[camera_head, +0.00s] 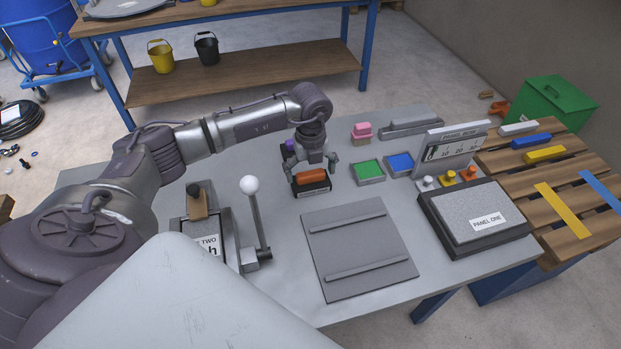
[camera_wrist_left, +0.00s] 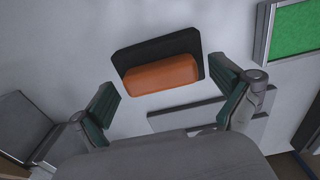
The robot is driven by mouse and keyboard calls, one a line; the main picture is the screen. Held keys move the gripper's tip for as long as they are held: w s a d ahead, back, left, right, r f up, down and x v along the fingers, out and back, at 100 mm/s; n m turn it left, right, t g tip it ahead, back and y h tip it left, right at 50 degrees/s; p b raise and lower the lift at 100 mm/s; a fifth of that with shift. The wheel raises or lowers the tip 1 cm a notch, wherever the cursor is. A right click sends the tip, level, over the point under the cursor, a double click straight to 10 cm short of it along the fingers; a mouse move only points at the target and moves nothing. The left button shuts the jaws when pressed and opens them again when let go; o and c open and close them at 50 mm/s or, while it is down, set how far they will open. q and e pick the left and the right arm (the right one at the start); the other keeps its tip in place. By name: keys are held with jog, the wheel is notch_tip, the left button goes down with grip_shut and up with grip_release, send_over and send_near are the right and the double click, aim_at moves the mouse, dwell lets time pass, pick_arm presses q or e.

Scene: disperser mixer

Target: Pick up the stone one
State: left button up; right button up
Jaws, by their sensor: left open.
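My left gripper (camera_head: 310,166) is open and points down above an orange block (camera_head: 311,176) on a black base (camera_head: 312,190), on the grey table. In the left wrist view the orange block (camera_wrist_left: 160,75) and its black base (camera_wrist_left: 150,50) lie beyond the gap between the two spread fingers (camera_wrist_left: 168,100), apart from both. Nothing is held. No label marks a thing as stone; a speckled grey slab labelled PANEL ONE (camera_head: 465,212) sits in a dark frame at the right. My right gripper is not in view.
Green (camera_head: 367,171) and blue (camera_head: 400,163) pads, a pink block (camera_head: 362,130) and a grey bar (camera_head: 408,119) stand right of the gripper. A white-knobbed lever (camera_head: 255,215) rises at the left. A flat ribbed grey plate (camera_head: 358,247) lies in front.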

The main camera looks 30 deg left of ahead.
aim_at(311, 172)
pick_arm(q)
jog(key=shift+f, duration=0.25)
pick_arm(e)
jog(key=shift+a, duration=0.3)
pick_arm(q)
jog(key=c, duration=1.2)
jog(key=shift+c, duration=0.8)
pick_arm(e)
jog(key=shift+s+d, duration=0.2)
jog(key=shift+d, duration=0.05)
pick_arm(q)
jog(key=shift+r, duration=0.15)
jog(key=shift+w+r, duration=0.1)
jog(key=shift+r, duration=0.5)
notch_tip(311, 172, up, 3)
jog(key=shift+f+b, duration=0.2)
jog(key=shift+b, duration=0.4)
jog(key=s+d+r+b, duration=0.1)
jog(key=s+d+r, duration=0.6)
jog(key=s+d, duration=0.1)
jog(key=shift+d+b, duration=0.25)
jog(key=shift+b, duration=0.05)
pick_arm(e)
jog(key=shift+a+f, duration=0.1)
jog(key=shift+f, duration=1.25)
